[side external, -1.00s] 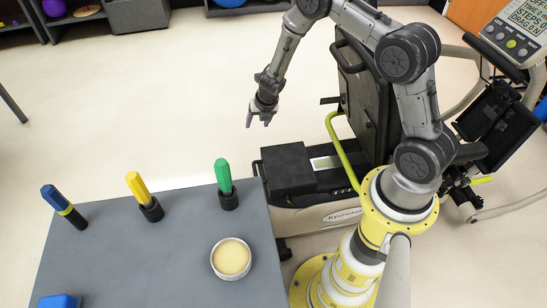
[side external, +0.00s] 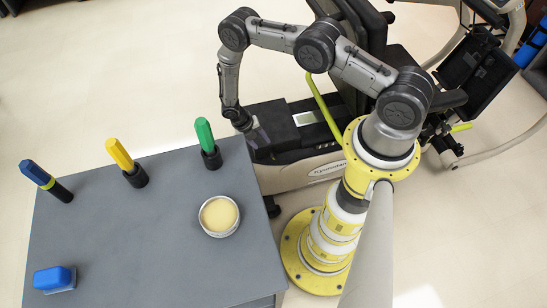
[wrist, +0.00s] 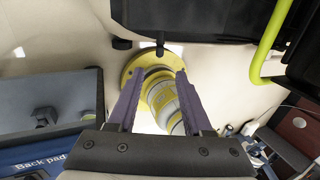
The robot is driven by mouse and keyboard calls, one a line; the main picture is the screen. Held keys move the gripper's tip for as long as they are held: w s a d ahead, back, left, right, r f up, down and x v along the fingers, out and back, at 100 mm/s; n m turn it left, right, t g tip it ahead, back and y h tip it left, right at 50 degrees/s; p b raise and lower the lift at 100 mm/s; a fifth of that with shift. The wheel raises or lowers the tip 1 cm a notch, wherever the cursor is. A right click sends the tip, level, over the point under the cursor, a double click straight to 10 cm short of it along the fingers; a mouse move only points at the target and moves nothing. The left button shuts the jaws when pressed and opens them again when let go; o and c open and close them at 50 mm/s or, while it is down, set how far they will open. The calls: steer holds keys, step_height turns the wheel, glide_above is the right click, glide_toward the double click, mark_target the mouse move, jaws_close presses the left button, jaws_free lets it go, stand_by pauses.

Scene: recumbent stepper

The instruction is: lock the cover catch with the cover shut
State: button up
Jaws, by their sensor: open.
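The stepper's black box-like cover (side external: 275,119) lies flat on the rear of the machine in the side view and looks shut. My gripper (side external: 258,139) is low at the cover's near left side; whether it touches is unclear. In the wrist view my gripper (wrist: 161,72) has its two purple fingers apart with nothing between them. A dark part of the stepper (wrist: 200,14) fills the upper right there, with a small black peg (wrist: 160,47) at its lower edge. I cannot tell whether this peg is the catch. The catch is not clear in the side view.
A yellow-green handrail (side external: 328,108) rises beside the cover; it also shows in the wrist view (wrist: 268,45). The grey table (side external: 120,225) at left carries upright coloured handles (side external: 205,134), a round dish (side external: 219,215) and a blue block (side external: 54,278). Floor beyond the table is clear.

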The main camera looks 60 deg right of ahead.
mark_target(272, 155)
steer(key=x, duration=1.3)
steer(key=shift+s+f, duration=0.15)
steer(key=shift+f, duration=0.25)
jaws_close()
